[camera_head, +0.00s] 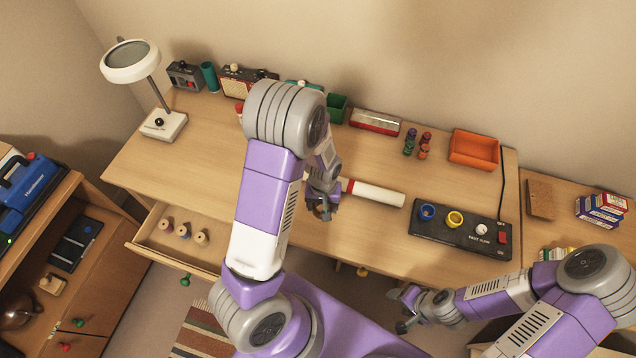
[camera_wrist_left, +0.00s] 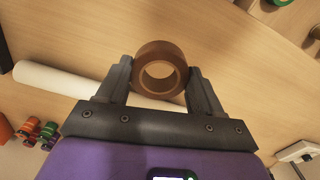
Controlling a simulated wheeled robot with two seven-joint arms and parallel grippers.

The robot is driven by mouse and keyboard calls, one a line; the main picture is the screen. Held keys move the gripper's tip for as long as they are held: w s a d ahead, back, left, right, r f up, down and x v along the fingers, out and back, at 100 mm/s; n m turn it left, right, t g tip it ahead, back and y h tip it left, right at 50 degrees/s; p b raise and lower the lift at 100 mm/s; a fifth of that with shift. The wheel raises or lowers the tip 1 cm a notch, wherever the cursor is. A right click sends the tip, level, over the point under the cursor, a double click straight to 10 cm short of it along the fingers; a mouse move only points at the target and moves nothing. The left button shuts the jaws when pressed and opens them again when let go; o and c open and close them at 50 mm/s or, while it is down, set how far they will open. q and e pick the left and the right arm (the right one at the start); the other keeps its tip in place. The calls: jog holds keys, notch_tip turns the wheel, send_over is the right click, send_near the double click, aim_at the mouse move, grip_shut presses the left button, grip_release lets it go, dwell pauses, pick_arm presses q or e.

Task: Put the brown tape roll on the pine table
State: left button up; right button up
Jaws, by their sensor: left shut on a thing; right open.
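My left gripper (camera_head: 323,207) is over the front part of the wooden desk (camera_head: 300,235). In the left wrist view, the left gripper (camera_wrist_left: 161,78) is shut on the brown tape roll (camera_wrist_left: 160,49), with one finger on each side and the roll's hole facing the camera. In the head view I cannot make out the roll at the gripper. My right gripper (camera_head: 402,308) is open and empty, in front of the desk's front edge. A separate lower wooden table (camera_head: 562,232) stands at the right; I cannot tell which surface is the pine table.
A white tube (camera_head: 377,194) lies beside the left gripper. A black switch panel (camera_head: 460,232) is near the desk's right end. An orange tray (camera_head: 474,149) stands behind it. An open drawer (camera_head: 168,250) sticks out at the left front. Boxes (camera_head: 602,209) occupy part of the right table.

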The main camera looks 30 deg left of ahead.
pick_arm(q)
notch_tip(320, 180, down, 4)
jog(key=shift+w+f+b, duration=0.1)
jog(key=shift+f+b, duration=0.15)
jog(key=shift+b, duration=0.1)
jog(key=shift+f+b, duration=0.3)
jog(key=shift+f, duration=1.6)
jog(key=o, duration=0.6)
jog(key=shift+f, duration=0.2)
jog(key=o, duration=0.4)
jog(key=shift+o, duration=0.2)
